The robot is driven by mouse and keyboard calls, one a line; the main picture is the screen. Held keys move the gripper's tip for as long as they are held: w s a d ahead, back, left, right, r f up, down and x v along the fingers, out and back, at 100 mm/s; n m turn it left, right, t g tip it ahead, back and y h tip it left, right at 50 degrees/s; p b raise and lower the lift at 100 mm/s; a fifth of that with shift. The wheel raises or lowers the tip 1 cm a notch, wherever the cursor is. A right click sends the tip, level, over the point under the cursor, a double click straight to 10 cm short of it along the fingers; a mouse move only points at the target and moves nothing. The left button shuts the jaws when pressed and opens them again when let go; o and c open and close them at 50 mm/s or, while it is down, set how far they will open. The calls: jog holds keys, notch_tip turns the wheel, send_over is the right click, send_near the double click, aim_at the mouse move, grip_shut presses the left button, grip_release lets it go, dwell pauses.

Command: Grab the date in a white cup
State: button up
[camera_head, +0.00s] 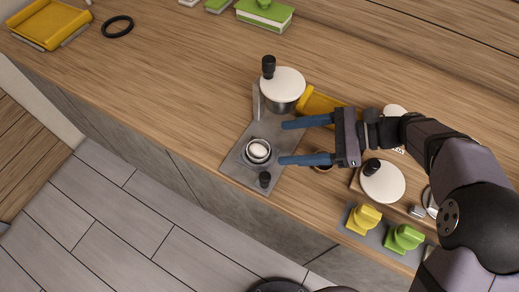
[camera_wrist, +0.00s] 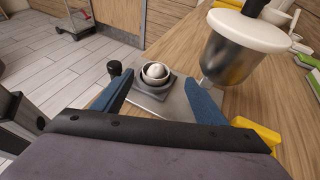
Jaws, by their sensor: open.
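A small round cup (camera_wrist: 155,80) with a pale rim sits on a grey plate and holds a rounded white item; I see no brown date in it. The cup also shows in the head view (camera_head: 258,151), where its wall looks dark. My gripper (camera_head: 283,143) has two blue fingers spread wide and nothing between them. Its tips point toward the cup, a little to its right in the head view. In the wrist view the cup appears beyond and between the fingertips. I cannot tell the fingers' exact height above it.
A metal pot with a white lid (camera_head: 282,83) stands just behind the cup. A small black knob (camera_head: 265,179) is in front. A yellow tray (camera_head: 316,104), another white lid (camera_head: 383,182) and yellow and green items (camera_head: 364,219) lie to the right. The counter's left is mostly clear.

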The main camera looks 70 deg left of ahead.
aim_at(262, 148)
jog(key=shift+x, duration=0.95)
jog(key=shift+s+f+p, duration=0.2)
jog(key=shift+s+p, duration=0.25)
jog(key=shift+p, duration=0.15)
jog(key=p+x, duration=0.1)
jog(key=x, duration=0.2)
jog(key=shift+s+d, duration=0.1)
jog(key=shift+d, duration=0.05)
jog(key=shift+s+a+f+p, duration=0.2)
jog(key=shift+s+f+p, duration=0.1)
jog(key=shift+s+f, duration=0.1)
jog(key=shift+c, duration=0.2)
jog(key=c, duration=1.1)
